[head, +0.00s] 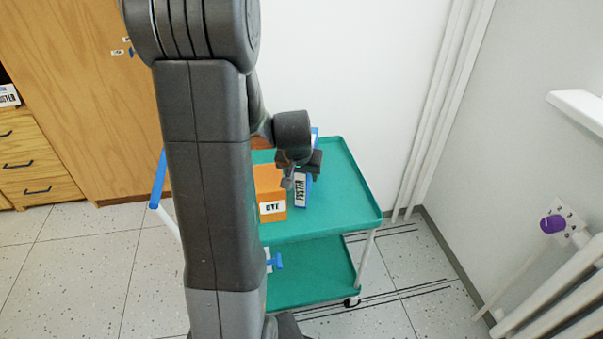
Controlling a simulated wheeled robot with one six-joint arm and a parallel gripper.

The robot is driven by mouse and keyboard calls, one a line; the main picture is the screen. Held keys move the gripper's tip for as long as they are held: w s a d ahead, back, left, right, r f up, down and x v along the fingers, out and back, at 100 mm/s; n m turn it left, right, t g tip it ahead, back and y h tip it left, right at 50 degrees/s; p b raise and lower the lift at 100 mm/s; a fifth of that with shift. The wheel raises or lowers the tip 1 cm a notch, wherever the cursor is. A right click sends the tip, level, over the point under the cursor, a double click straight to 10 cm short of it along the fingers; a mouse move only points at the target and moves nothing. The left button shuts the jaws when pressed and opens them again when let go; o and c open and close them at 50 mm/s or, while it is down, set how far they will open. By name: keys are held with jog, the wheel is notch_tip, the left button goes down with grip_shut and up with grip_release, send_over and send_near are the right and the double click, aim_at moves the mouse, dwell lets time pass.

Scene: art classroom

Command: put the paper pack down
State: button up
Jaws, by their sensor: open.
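A blue pack with a white label (301,191) stands upright on the top tray of a green trolley (345,185). Its label seems to read "POSTER"; I take it as the paper pack. My gripper (298,176) is open, right at the pack's upper part, and hides some of it. I cannot tell whether the fingers touch it. An orange box labelled "DYE" (270,193) stands close on the left of the pack, partly hidden by my arm.
The trolley has a blue handle (158,180) on the left and a lower green shelf (325,272) with a small blue thing (276,262). The tray's right part is bare. A wooden cabinet (80,90) stands at left, a radiator (560,290) at right.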

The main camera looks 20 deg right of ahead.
jog(key=p+v, duration=0.2)
jog(key=v, duration=1)
jog(key=shift+p, duration=0.3)
jog(key=shift+w, duration=0.1)
dwell(0.7)
